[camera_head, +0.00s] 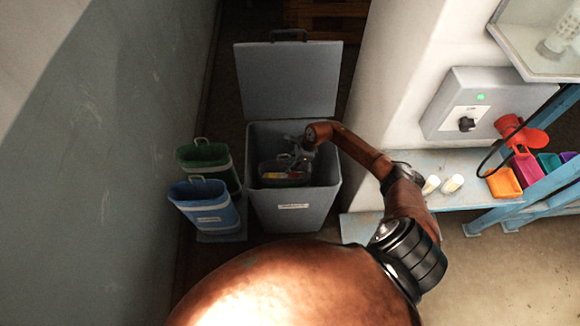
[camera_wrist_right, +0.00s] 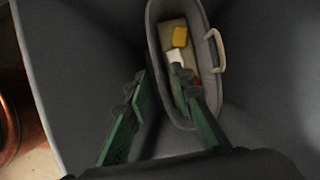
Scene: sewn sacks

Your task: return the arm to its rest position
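My right arm reaches over the rim of a grey bin with an open lid, and my right gripper (camera_head: 298,158) is down inside the bin's mouth. The pail holds a yellow piece (camera_wrist_right: 180,37), a white piece (camera_wrist_right: 175,56) and something red, partly hidden by one finger. My left gripper is not in view.
A green bin (camera_head: 203,153) and a blue bin (camera_head: 207,216) stand left of the grey bin. A white pillar with a grey switch box (camera_head: 484,98) is at the right. A blue-grey bench (camera_head: 455,165) carries white bulb-like items, a red object and coloured boxes. A wall runs along the left.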

